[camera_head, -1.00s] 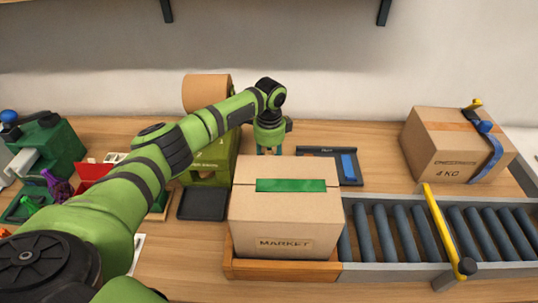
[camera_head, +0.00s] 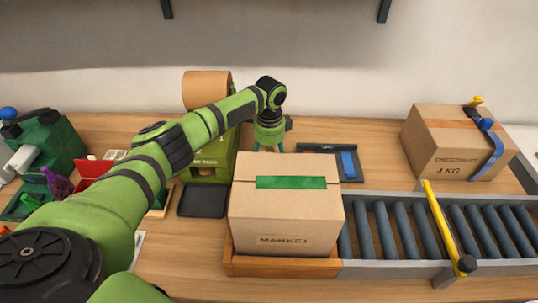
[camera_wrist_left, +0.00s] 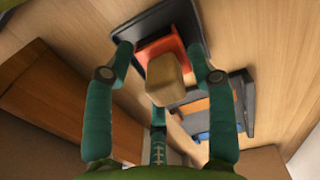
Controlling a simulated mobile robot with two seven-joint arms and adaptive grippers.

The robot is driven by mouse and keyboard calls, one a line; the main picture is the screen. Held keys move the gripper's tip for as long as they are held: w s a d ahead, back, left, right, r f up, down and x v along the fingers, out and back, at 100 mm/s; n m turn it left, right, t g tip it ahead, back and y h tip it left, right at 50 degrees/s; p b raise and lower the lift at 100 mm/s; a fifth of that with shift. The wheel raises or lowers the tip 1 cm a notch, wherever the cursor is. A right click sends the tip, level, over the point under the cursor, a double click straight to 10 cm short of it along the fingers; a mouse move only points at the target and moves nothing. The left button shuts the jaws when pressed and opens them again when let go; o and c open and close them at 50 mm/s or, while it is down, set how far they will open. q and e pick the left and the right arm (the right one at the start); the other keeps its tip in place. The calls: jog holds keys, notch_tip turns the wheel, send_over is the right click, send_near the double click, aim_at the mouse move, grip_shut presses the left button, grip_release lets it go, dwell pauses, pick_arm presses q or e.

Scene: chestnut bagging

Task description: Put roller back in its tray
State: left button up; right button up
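My left gripper (camera_head: 270,147) hangs behind the cardboard box in the head view, with its lower part close to the box's back edge. In the left wrist view its teal fingers (camera_wrist_left: 160,62) stand wide apart. Between them is a tan block (camera_wrist_left: 168,82) with an orange-red part (camera_wrist_left: 160,48) behind it; this looks like the roller. I see gaps between the fingers and the block. The roller is hidden in the head view. My right gripper is out of view.
The MARKET box (camera_head: 285,218) with a green strip stands in front of the gripper. A dark tray (camera_head: 318,148) with a blue piece (camera_head: 348,165) lies to its right. A roller conveyor (camera_head: 405,232) and a second box (camera_head: 447,150) are at the right.

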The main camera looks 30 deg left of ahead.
pick_arm(q)
notch_tip(320, 180, up, 13)
jog(key=b, duration=0.1)
